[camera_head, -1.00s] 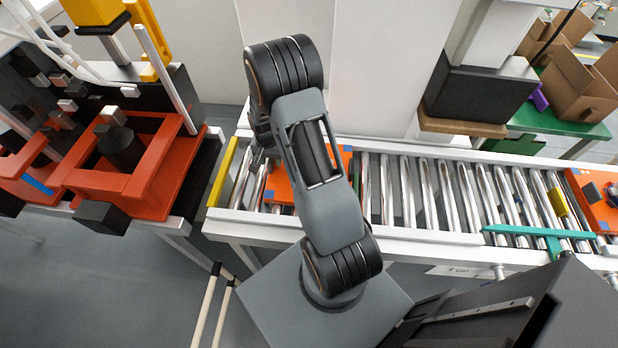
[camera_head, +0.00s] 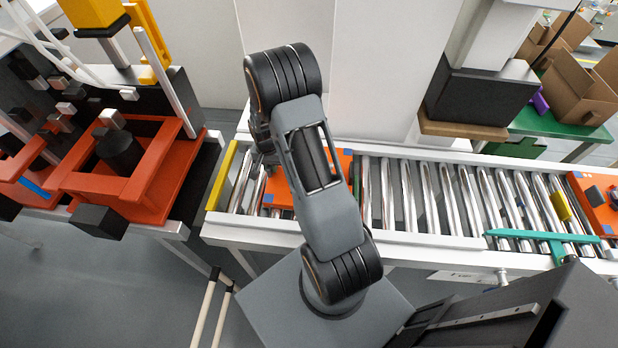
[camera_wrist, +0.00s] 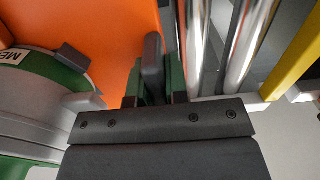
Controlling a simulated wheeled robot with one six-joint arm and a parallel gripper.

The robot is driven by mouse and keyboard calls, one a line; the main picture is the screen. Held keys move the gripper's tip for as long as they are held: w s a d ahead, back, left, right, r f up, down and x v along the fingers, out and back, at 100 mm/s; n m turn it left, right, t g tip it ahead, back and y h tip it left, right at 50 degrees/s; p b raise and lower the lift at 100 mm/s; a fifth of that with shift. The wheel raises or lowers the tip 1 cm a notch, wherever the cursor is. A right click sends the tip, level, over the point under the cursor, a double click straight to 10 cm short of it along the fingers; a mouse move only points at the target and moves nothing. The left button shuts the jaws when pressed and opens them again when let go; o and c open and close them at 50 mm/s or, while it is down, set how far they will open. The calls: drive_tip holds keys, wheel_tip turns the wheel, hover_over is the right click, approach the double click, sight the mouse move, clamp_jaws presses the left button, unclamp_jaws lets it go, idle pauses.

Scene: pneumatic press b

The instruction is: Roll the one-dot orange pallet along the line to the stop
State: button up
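An orange pallet (camera_head: 278,188) with blue corners lies on the rollers near the line's left end, partly hidden under my arm. In the wrist view the orange pallet (camera_wrist: 115,22) fills the upper left, carrying a round white-and-green part (camera_wrist: 35,105). No dot marks are visible on it. A yellow end bar (camera_head: 222,175) crosses the left end of the line, a short gap from the pallet; it also shows in the wrist view (camera_wrist: 296,55). My gripper (camera_wrist: 153,80) is at the pallet's edge, its green-and-grey fingers close together; whether they grip anything is unclear. My arm mostly hides it in the head view.
A second orange pallet (camera_head: 597,200) sits at the line's right end. Bare rollers (camera_head: 440,195) lie between the pallets. A green T-shaped bar (camera_head: 545,238) and a small yellow block (camera_head: 561,206) are near the right pallet. A red-orange press frame (camera_head: 125,180) stands left of the line.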

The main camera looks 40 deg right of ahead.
clamp_jaws()
drive_tip(key=shift+r, duration=0.1)
drive_tip(key=shift+d, duration=0.1)
drive_tip(key=shift+s+d, duration=4.85)
drive_tip(key=shift+s, duration=0.05)
drive_tip(key=shift+s+d+b, duration=0.4)
drive_tip(key=shift+s+d, duration=4.55)
drive_tip(key=shift+s, duration=0.15)
